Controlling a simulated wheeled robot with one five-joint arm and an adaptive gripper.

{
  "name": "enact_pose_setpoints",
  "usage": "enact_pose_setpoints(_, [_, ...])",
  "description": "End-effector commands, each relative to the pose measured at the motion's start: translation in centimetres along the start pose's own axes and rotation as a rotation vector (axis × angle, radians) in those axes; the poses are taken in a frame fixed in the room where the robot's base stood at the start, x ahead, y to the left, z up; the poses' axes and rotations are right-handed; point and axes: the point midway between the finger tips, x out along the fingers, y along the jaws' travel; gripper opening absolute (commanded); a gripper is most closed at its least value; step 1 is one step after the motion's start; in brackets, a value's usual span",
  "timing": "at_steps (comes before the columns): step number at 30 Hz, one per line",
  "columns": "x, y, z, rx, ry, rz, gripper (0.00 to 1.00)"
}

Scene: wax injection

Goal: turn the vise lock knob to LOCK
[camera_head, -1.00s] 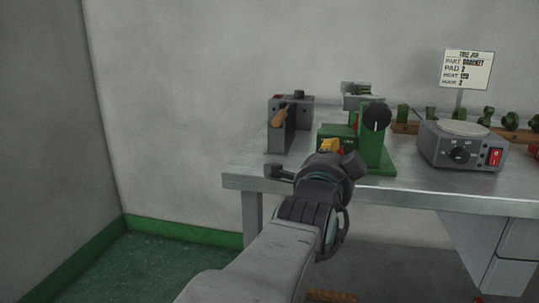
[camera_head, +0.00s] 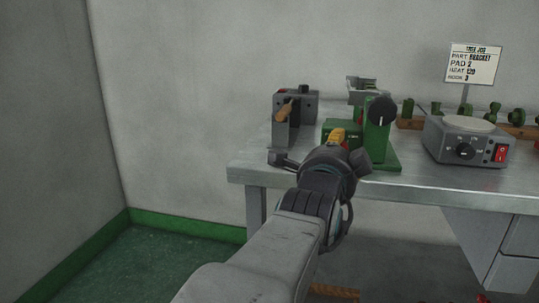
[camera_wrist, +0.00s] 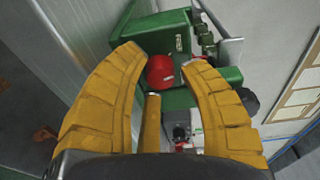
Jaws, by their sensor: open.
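A green vise-like fixture (camera_head: 378,146) stands near the front edge of the bench. Its upright plate carries a round black knob (camera_head: 381,111) with a white pointer mark. I cannot read any LOCK label. My gripper (camera_head: 338,136) is just left of the plate, and my wrist hides part of the fixture's base. In the wrist view my yellow fingers (camera_wrist: 164,58) are spread apart with nothing held. A red rounded part (camera_wrist: 161,70) of the green fixture (camera_wrist: 150,35) shows between their tips; contact is not clear. The black knob (camera_wrist: 249,101) shows partly behind the right finger.
A grey box with a wooden handle (camera_head: 286,110) stands to the left on the metal bench (camera_head: 420,185). A grey heater with dial and red switch (camera_head: 466,143) is right. Behind are several green pieces on a wooden rack and a job sign (camera_head: 473,64).

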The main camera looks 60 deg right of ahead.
Motion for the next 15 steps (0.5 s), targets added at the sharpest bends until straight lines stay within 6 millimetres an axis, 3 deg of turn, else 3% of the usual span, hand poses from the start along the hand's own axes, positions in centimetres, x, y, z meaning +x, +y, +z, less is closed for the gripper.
enact_pose_setpoints(5, [-1.4,-0.1,0.0,0.0,0.001,-0.003,0.38])
enact_pose_setpoints(15, [-6.5,-0.1,0.0,0.0,0.0,-0.005,0.38])
